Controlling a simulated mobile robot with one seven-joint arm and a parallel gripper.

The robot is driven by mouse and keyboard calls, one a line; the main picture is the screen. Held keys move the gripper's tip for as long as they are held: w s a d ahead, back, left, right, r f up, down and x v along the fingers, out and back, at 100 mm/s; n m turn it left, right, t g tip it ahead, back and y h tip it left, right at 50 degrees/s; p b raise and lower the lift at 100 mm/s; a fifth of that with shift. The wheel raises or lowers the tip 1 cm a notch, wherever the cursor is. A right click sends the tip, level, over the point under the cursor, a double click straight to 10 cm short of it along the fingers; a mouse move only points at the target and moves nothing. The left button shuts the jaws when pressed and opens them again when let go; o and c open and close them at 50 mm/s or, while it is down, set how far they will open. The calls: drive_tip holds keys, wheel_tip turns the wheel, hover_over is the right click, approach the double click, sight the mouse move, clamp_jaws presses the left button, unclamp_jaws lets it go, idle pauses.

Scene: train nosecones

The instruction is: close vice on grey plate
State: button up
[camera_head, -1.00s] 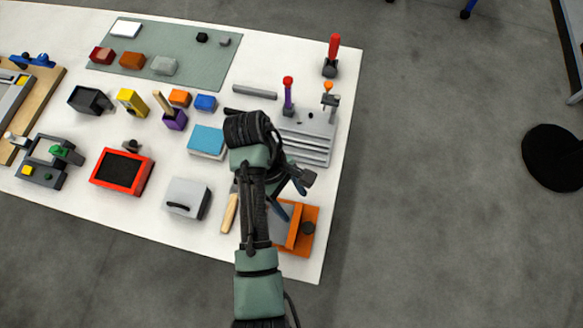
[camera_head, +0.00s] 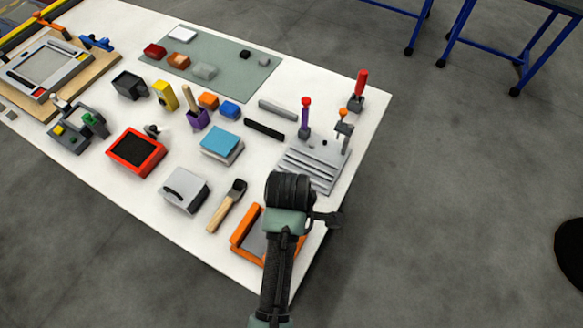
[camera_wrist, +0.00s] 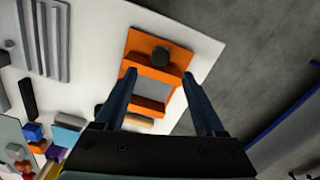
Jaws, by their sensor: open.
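The orange vice (camera_head: 241,243) sits at the near right corner of the white table, partly hidden by my arm. In the wrist view the vice (camera_wrist: 133,43) shows a round black knob (camera_wrist: 160,55) at one end. A grey plate (camera_wrist: 153,89) lies between its orange parts; whether the jaw touches the plate is unclear. My gripper (camera_wrist: 159,77) is open and empty. Its fingertips appear on either side of the vice and knob, but their height above it is unclear. In the head view my arm hides the fingers and knob.
A wooden-handled tool (camera_head: 227,206) lies left of the vice. A grey slotted block (camera_head: 309,166) with upright handled clamps stands behind it. A white-grey box (camera_head: 184,190) and a red tray (camera_head: 136,151) stand further left. Open floor lies right of the table.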

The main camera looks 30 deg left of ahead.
wheel_tip(320, 180, down, 8)
drive_tip(key=shift+d+r, duration=0.1)
idle(0.4)
clamp_jaws()
